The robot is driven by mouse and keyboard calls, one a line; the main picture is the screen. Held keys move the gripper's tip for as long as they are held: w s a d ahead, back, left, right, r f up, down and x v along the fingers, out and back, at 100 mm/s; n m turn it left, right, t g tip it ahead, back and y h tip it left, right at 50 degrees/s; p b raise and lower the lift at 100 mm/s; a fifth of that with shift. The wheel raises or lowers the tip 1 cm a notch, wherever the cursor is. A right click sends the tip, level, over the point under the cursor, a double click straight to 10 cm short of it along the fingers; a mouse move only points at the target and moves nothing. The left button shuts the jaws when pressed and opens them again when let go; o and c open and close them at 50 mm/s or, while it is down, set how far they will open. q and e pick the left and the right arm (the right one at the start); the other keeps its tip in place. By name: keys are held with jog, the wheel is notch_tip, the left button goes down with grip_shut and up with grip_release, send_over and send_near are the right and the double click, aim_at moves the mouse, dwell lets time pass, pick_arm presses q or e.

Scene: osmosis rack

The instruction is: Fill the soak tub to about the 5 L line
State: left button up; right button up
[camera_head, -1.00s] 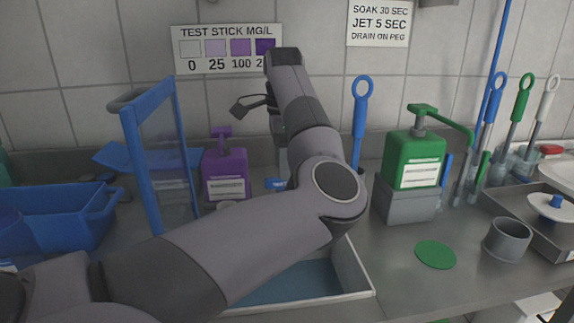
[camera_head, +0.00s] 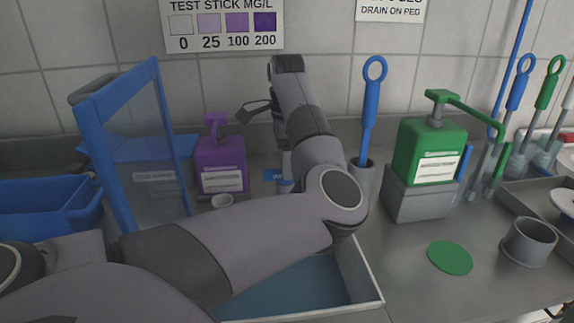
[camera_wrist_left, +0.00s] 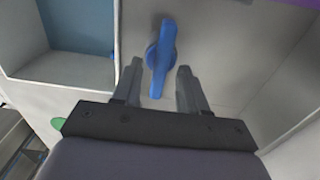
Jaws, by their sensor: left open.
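A blue lever handle (camera_wrist_left: 161,55) shows in the left wrist view, just beyond and between the fingertips of my left gripper (camera_wrist_left: 158,78). The gripper is open, and the handle appears clear of both fingers. In the head view a small blue piece (camera_head: 273,175) beside my left arm may be this handle; my arm hides part of it and the gripper. A blue tub (camera_head: 45,205) stands at the left. A white-walled basin with a blue bottom (camera_head: 325,282) lies partly under my arm. I cannot tell which is the soak tub, and no volume line is readable. My right gripper is out of view.
A blue-framed clear panel (camera_head: 118,165) and a purple pump bottle (camera_head: 220,165) stand left of my arm. A green pump bottle (camera_head: 428,155) stands on a grey block at right. A green disc (camera_head: 450,257) and grey cup (camera_head: 528,242) lie in front.

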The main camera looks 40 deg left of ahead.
pick_arm(q)
jog(key=shift+f, duration=0.65)
jog(key=c, duration=0.7)
jog(key=shift+o, duration=0.2)
jog(key=shift+m+b, duration=0.75)
jog(key=shift+m, duration=1.65)
jog(key=o, duration=0.7)
jog(key=shift+c, duration=0.2)
jog(key=shift+d, duration=0.1)
